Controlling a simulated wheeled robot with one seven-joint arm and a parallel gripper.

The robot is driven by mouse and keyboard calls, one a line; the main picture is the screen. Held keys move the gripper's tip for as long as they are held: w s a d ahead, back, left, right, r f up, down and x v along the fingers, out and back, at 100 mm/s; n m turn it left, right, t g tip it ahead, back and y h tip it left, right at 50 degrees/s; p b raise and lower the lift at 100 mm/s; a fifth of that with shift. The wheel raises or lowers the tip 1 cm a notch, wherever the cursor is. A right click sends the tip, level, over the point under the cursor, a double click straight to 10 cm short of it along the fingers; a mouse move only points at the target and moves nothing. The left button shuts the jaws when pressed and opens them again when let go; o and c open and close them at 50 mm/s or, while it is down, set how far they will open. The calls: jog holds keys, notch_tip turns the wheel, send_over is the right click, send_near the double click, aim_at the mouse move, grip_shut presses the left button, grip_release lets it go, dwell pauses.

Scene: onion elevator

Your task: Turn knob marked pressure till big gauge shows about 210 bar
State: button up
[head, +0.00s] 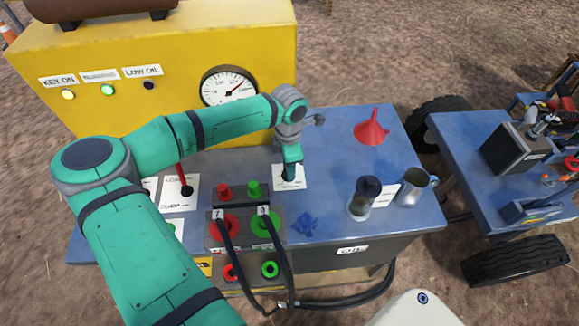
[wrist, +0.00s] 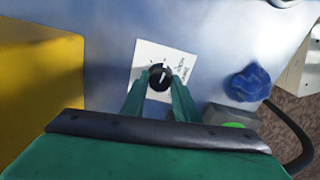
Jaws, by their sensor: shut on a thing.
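The black knob (wrist: 159,77) with a white pointer line sits on a white card (wrist: 145,58) on the blue bench top. The card's print is too small to read. My gripper (wrist: 158,80) has one green finger on each side of the knob, shut on it. In the head view my gripper (head: 290,174) points down over the same card (head: 300,183) and mostly hides the knob. The big round gauge (head: 229,87) is on the yellow panel. Its needle points to the upper right; the scale numbers are not readable.
A red funnel (head: 371,129), a clear jar with a dark top (head: 364,198) and a metal mug (head: 413,187) stand on the right. Red and green fittings with black hoses (head: 240,262) are front left. A red-handled lever (head: 184,186) is left.

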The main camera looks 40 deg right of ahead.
jog(key=shift+s+f+m, duration=0.1)
jog(key=shift+s+m, duration=0.15)
jog(key=shift+m, duration=1.05)
jog(key=o, duration=1.1)
jog(key=shift+c, duration=0.2)
jog(key=shift+w, duration=0.1)
